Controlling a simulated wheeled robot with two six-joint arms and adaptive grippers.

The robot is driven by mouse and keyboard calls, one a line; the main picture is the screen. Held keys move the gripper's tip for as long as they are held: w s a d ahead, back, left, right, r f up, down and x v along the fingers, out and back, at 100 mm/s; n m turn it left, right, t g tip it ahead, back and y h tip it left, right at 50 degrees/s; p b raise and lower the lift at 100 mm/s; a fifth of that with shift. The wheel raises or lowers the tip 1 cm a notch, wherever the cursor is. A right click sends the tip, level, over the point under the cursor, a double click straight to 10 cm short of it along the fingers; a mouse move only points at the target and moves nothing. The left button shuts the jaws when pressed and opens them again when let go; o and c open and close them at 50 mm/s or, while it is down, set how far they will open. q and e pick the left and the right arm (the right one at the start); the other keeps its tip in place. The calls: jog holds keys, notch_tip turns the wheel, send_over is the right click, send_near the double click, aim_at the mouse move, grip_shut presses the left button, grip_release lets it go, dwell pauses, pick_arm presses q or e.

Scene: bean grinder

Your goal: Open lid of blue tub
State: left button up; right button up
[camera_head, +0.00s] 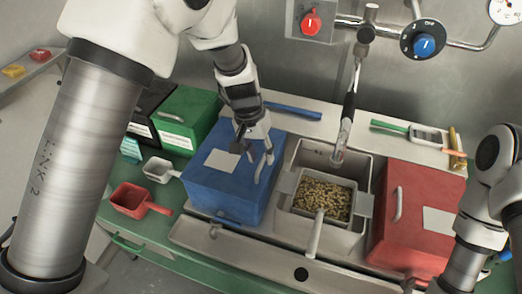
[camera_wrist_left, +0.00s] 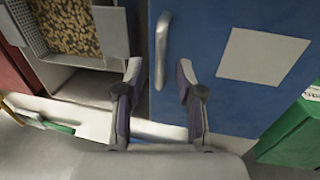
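The blue tub (camera_head: 205,193) stands on the bench in the middle of the head view with its lid closed. A white label (camera_head: 221,161) lies on the lid, and a pale bar handle (camera_head: 263,169) sits near the lid's right edge. In the wrist view the handle (camera_wrist_left: 161,50) runs upright on the blue lid (camera_wrist_left: 200,85). My left gripper (camera_head: 254,150) is above the lid by the handle. In the wrist view my left gripper (camera_wrist_left: 159,70) is open, its fingers either side of the handle's line; contact cannot be told. My right gripper is out of sight.
A basin with a basket of beans (camera_head: 322,197) stands right of the blue tub, under a tap (camera_head: 346,115). A red tub (camera_head: 414,210) is further right and a green tub (camera_head: 190,112) behind left. Red (camera_head: 130,199) and white (camera_head: 157,168) scoops lie left.

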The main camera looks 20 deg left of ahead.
pick_arm(q)
jog(key=shift+w+f, duration=0.4)
jog(key=shift+f, duration=0.1)
jog(key=shift+s+r, duration=0.15)
jog(key=shift+s, duration=0.05)
jog(key=shift+s+r, duration=0.15)
jog(key=shift+s, duration=0.1)
jog(key=c, duration=0.4)
jog(key=shift+s, duration=0.1)
grip_shut()
jog(key=shift+r, duration=0.1)
jog(key=shift+o, duration=2)
grip_release()
jog(key=shift+w, duration=0.35)
